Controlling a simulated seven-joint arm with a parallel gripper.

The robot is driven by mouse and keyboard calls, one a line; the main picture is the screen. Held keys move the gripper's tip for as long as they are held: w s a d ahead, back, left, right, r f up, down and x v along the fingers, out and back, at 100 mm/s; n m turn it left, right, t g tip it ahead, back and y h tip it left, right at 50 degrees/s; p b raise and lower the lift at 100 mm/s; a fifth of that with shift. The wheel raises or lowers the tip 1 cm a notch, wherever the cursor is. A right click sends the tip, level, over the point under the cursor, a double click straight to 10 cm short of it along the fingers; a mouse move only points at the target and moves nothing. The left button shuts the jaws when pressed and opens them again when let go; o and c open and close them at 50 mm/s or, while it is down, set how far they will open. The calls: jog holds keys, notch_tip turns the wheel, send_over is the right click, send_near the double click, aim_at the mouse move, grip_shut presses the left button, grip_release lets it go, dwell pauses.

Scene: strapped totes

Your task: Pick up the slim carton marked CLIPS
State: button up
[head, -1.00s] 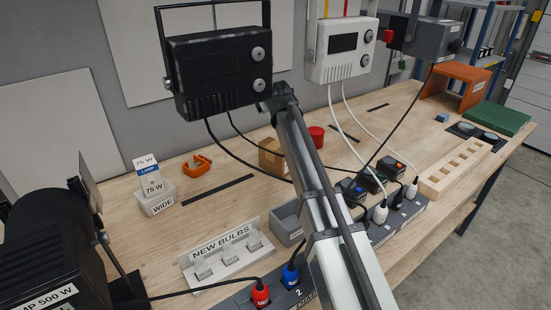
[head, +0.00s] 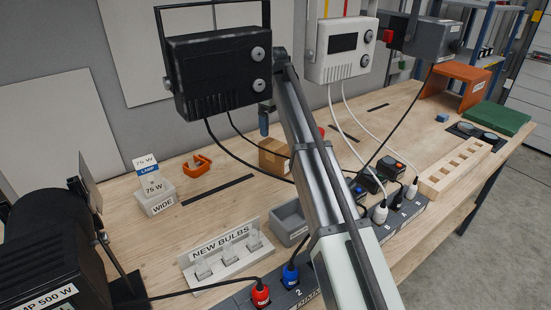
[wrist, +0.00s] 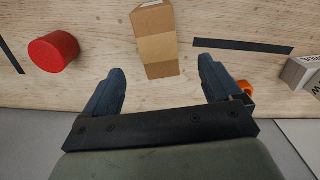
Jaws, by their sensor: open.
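A brown cardboard carton (head: 273,156) stands on the bench, left of my arm in the head view; I cannot read a CLIPS marking on it. In the wrist view, the carton (wrist: 157,45) has a lighter band across it and lies ahead of my gripper (wrist: 162,66). The two blue-grey fingers are spread wide, one to each side of the carton's near end, with nothing held.
A red cylinder (wrist: 54,51) stands left of the carton in the wrist view.

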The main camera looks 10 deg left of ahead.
aim_at(275, 156)
notch_tip(275, 156, down, 14)
jog(key=shift+w+r, duration=0.1)
jog(key=shift+r, duration=0.15)
dwell(0.5)
jog(key=c, duration=1.3)
jog(key=shift+o, duration=0.2)
jog(key=shift+r, duration=0.15)
